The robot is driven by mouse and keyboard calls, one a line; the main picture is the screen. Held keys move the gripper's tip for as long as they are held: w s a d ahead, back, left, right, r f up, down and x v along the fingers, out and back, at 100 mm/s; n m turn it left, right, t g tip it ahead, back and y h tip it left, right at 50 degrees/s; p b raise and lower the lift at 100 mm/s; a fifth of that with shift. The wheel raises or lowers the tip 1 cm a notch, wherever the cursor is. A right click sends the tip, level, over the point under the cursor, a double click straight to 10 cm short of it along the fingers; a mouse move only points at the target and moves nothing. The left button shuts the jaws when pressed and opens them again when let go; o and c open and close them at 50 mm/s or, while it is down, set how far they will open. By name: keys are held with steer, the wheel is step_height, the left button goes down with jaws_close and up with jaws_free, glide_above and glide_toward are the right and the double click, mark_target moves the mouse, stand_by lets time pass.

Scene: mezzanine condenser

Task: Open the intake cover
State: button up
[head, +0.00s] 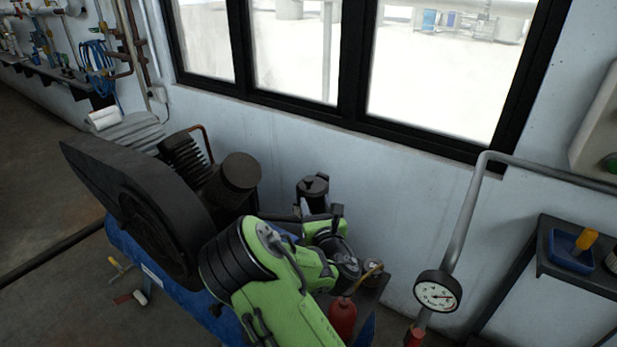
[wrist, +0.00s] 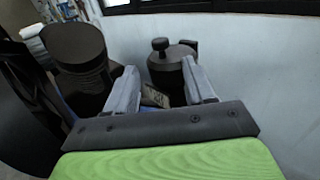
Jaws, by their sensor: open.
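A dark round canister with a lid and a small knob on top, which looks like the intake cover (head: 313,186), stands upright near the wall in the head view. In the wrist view the cover (wrist: 174,54) is ahead of my gripper, just beyond the fingertips, and its lid sits flat on the canister. My gripper (wrist: 160,80) is open, with two grey fingers spread apart and nothing held between them. In the head view my green arm and dark wrist hide most of the gripper and the canister's lower part.
A black belt guard (head: 130,205) and a dark cylinder (head: 238,173) stand left of the canister on a blue tank (head: 165,285). The cylinder (wrist: 75,50) is close to my left finger. A pressure gauge (head: 437,291) on a pipe is at right. The wall and windows are behind.

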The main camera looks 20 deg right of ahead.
mark_target(309, 184)
steer(key=w, duration=0.3)
steer(key=w+d, duration=0.1)
steer(key=w, duration=0.3)
steer(key=w+d, duration=0.1)
steer(key=w, duration=0.2)
steer(key=shift+w, duration=0.3)
jaws_close()
